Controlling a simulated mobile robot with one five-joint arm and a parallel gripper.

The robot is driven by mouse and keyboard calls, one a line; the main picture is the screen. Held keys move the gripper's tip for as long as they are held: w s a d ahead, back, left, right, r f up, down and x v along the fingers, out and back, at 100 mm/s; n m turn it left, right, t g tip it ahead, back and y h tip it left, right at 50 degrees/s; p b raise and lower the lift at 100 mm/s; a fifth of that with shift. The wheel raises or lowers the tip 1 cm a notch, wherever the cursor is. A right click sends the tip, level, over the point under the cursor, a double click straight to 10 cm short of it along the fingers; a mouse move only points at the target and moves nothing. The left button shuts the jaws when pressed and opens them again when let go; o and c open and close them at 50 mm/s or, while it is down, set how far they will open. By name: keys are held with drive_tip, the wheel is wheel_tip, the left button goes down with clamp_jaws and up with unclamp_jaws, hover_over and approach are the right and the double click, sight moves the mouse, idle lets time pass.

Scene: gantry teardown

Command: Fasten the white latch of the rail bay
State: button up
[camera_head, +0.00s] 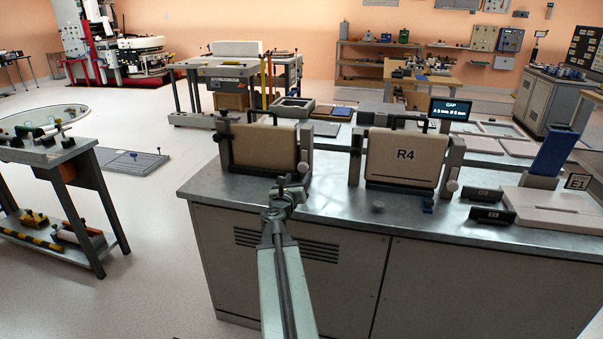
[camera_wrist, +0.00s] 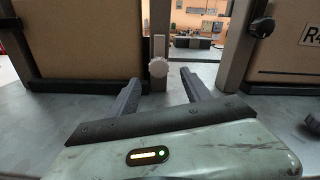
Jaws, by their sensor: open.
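A round white latch knob (camera_wrist: 158,68) sits low on a grey upright post between my fingers in the wrist view. In the head view this white knob (camera_head: 303,167) is at the right post of the left bay, which holds an unlabelled tan case (camera_head: 264,148). My gripper (camera_wrist: 160,82) is open and empty, with its fingertips on either side of the knob in the picture. I cannot tell whether they touch it. In the head view my gripper (camera_head: 287,188) is just in front of the left bay.
The right bay holds a tan case marked R4 (camera_head: 405,158). Its left post carries a black knob (camera_wrist: 262,27), right of my fingers. Both bays stand on a grey metal counter (camera_head: 330,205). Black blocks and a pale tray (camera_head: 550,208) lie at the right. The counter's front edge is clear.

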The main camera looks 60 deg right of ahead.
sight(302, 169)
drive_tip(key=x, duration=0.7)
drive_tip(key=shift+w+d, duration=0.15)
drive_tip(key=shift+d, duration=0.05)
drive_tip(key=shift+a, duration=0.1)
clamp_jaws()
